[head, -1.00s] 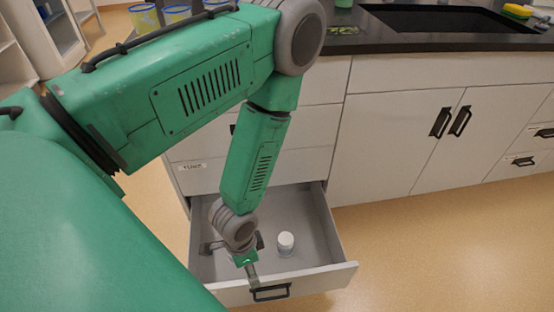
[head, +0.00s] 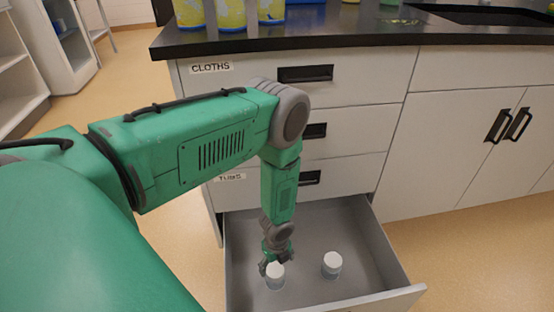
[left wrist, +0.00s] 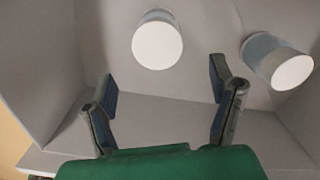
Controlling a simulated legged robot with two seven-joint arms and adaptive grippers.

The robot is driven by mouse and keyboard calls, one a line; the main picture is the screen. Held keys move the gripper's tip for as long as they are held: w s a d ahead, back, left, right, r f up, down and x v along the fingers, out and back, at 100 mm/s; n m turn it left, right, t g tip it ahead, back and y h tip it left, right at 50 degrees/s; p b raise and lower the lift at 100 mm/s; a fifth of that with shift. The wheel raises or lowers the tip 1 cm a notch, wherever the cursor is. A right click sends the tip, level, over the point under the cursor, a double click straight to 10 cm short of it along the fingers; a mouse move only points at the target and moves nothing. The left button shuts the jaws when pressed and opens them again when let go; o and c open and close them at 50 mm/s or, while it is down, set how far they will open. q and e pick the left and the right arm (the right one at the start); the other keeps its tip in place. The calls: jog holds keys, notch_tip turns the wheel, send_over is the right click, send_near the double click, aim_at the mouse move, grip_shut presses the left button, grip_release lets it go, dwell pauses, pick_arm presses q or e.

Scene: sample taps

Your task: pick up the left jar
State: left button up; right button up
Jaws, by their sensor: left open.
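The left jar (head: 275,276) stands in the open drawer, with a white lid and a pale blue-grey body. My left gripper (head: 268,265) is just behind and above it in the head view, with its fingers partly hidden. In the left wrist view, the left jar (left wrist: 158,42) shows beyond the gap between the spread, empty fingers of my left gripper (left wrist: 165,82). The right jar (head: 332,264) looks alike and stands to its right. The right jar also shows at the right of the left wrist view (left wrist: 278,62). My right gripper is out of view.
The grey drawer (head: 355,225) is pulled out below closed drawers, one labelled CLOTHS (head: 211,68). Its side walls and front panel (head: 385,300) surround the jars. The dark counter (head: 330,32) above holds yellow-and-blue containers (head: 228,14). Floor is clear to the right (head: 470,250).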

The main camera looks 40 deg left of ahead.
aim_at(275, 269)
pick_arm(q)
jog(key=shift+a+f+b, duration=0.15)
jog(key=shift+a+f, duration=0.2)
jog(key=shift+f, duration=0.3)
jog(key=shift+a+f+b, duration=0.15)
jog(key=shift+a+f, duration=0.2)
jog(key=shift+f, duration=0.25)
jog(key=f+b, duration=0.2)
jog(key=f, duration=0.1)
jog(key=f+b, duration=0.1)
jog(key=shift+w+d+f, duration=0.1)
jog(key=shift+d+f, duration=0.05)
jog(key=shift+d, duration=0.25)
jog(key=shift+a, duration=0.2)
jog(key=shift+a+f, duration=0.1)
jog(key=shift+a, duration=0.1)
jog(key=c, duration=1.3)
jog(key=shift+d, duration=0.1)
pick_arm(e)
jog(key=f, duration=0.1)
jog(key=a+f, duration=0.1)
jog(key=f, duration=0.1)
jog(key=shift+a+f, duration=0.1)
